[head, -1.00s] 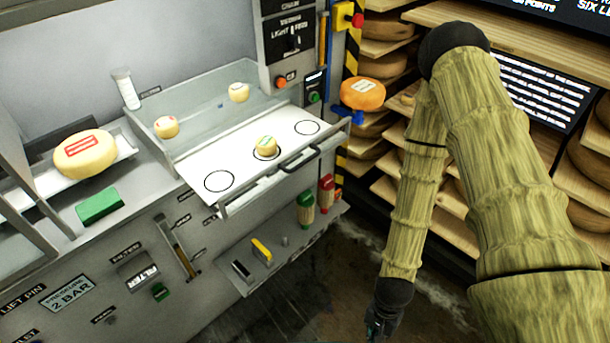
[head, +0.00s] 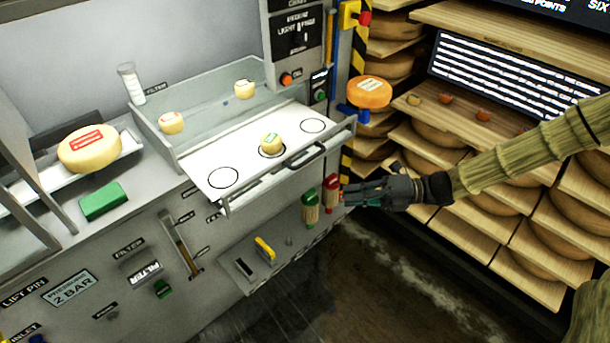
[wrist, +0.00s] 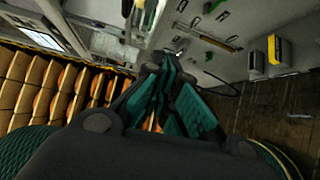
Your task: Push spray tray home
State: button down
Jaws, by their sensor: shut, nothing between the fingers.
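The white spray tray (head: 205,166) sticks out from the front of the grey machine, with a dark handle (head: 304,155) on its front edge. Its white top has several black circles. A small cheese (head: 271,143) stands on the middle circle; the two outer circles are bare. My gripper (head: 347,194) is shut and empty, to the right of the tray and a little lower than its handle, apart from it. In the wrist view my gripper (wrist: 160,122) shows its fingers together, and the machine front lies beyond them.
Two small cheeses, one on the left (head: 171,123) and one on the right (head: 245,89), sit in the clear-walled bay behind the tray. Red (head: 331,194) and green (head: 310,208) bottles stand on the lower shelf by my gripper. Cheese shelves (head: 500,190) fill the right side.

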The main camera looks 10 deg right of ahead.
jog(key=shift+m+t+y, duration=0.4)
jog(key=shift+m+y, duration=0.1)
jog(key=shift+w+a+r+p, duration=0.4)
jog(key=shift+w+a+p, duration=0.5)
jog(key=shift+a, duration=1)
jog(key=shift+w+a+r+p, duration=0.5)
jog(key=shift+w+a, duration=0.65)
jog(key=shift+a, duration=0.7)
jog(key=shift+w+a+r+p, duration=0.3)
jog(key=shift+w+a+p, duration=0.6)
jog(key=shift+a, duration=1)
jog(key=shift+w, duration=0.15)
jog(key=shift+w, duration=0.1)
